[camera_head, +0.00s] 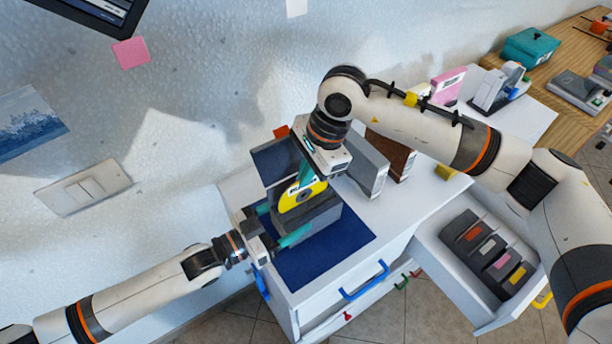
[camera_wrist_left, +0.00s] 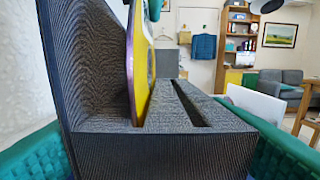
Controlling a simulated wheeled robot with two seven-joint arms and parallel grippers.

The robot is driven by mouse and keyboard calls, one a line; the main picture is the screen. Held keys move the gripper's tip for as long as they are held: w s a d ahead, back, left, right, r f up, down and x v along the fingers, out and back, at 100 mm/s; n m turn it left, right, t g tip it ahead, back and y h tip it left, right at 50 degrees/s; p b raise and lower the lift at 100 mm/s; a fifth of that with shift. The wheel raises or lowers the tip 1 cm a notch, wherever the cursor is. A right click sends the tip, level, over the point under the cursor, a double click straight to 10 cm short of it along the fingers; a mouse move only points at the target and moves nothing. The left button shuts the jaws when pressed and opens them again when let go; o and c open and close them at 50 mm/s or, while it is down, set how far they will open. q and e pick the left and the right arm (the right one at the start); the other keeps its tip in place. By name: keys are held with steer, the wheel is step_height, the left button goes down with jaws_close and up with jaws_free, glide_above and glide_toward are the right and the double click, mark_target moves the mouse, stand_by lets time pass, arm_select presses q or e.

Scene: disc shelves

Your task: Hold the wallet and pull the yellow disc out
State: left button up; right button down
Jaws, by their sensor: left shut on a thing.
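The wallet (camera_head: 312,222) is a dark grey block with a raised back wall and slots, on the dark blue mat. The left wrist view shows its front face (camera_wrist_left: 165,155) close up. The yellow disc (camera_head: 293,201) stands upright in a slot beside the back wall; its edge shows in the left wrist view (camera_wrist_left: 144,65). Another slot to its right looks empty. My left gripper (camera_head: 274,226) is shut on the wallet, teal fingers along its sides. My right gripper (camera_head: 306,174) points down at the disc's top edge; whether its fingers are closed on it is unclear.
The blue mat (camera_head: 345,239) lies on a white cabinet top. A grey box (camera_head: 367,168) and a brown box (camera_head: 390,153) stand close behind the right gripper. An open drawer (camera_head: 453,268) with several dark cases is at the right. The wall is at the left.

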step_height(320, 180, up, 8)
steer(key=shift+f, duration=0.25)
stand_by(1.0)
arm_select(q)
steer(key=o, duration=1.1)
steer(key=shift+c, duration=0.2)
steer(key=shift+s+a, duration=0.1)
steer(key=v, duration=1.1)
steer(key=shift+s+a, duration=0.25)
steer(key=shift+a, duration=0.05)
steer(key=shift+f, duration=0.1)
